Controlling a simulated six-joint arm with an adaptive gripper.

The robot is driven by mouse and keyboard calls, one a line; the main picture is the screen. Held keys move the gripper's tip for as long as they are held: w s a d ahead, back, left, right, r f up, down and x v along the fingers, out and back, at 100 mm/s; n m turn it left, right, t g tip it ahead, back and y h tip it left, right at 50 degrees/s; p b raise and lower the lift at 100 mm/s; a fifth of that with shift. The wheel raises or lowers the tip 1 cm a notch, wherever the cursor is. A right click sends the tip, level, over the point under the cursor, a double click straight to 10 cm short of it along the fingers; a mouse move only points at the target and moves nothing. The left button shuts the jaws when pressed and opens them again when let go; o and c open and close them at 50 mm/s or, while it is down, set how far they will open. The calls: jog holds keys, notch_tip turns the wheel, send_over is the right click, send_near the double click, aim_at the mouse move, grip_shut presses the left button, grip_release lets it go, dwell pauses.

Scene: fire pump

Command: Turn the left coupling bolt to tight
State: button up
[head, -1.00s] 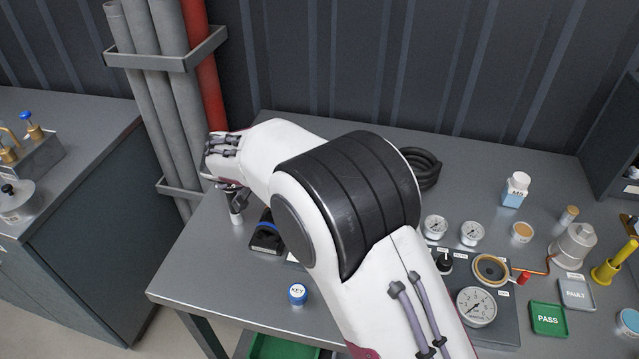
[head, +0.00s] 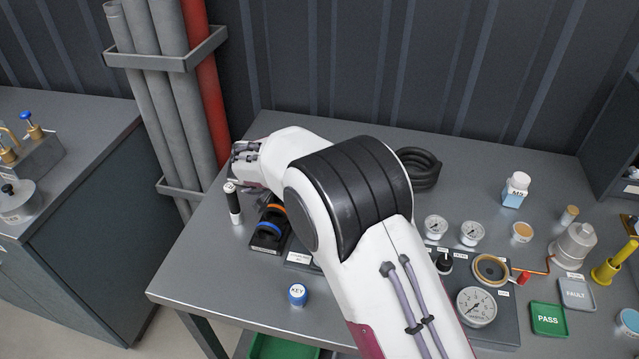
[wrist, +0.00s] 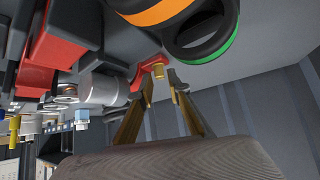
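In the wrist view my gripper (wrist: 158,98) shows as two brass-coloured fingers with a gap between them. I see nothing held in the gap. A small red part with a short yellow cylinder (wrist: 147,88) appears close to the fingertips; I cannot tell whether it is the left coupling bolt or whether a finger touches it. Red blocks (wrist: 58,45) and a grey cylinder (wrist: 103,90) lie to the left of the fingers.
Black rings with orange (head: 271,207) and blue bands sit in a holder, beside an upright black-and-white cylinder (head: 234,205). A blue KEY knob (head: 298,294) stands near the table's front edge. Gauges (head: 476,306) and a green PASS plate (head: 549,319) are at right. A black hose coil (head: 418,168) lies behind.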

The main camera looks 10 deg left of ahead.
jog(key=shift+w+d+f, duration=0.25)
jog(key=shift+w+f, duration=0.15)
jog(key=shift+f, duration=0.1)
grip_shut()
jog(key=shift+w+a+m+g+h, duration=0.15)
jog(key=shift+m+g+h, duration=0.7)
jog(key=shift+m, duration=0.65)
jog(key=shift+w+a+m+g+h, duration=0.1)
jog(key=shift+m+g+h, duration=0.75)
jog(key=shift+m, duration=0.65)
grip_release()
jog(key=shift+s+a+r, duration=0.1)
jog(key=shift+r, duration=0.05)
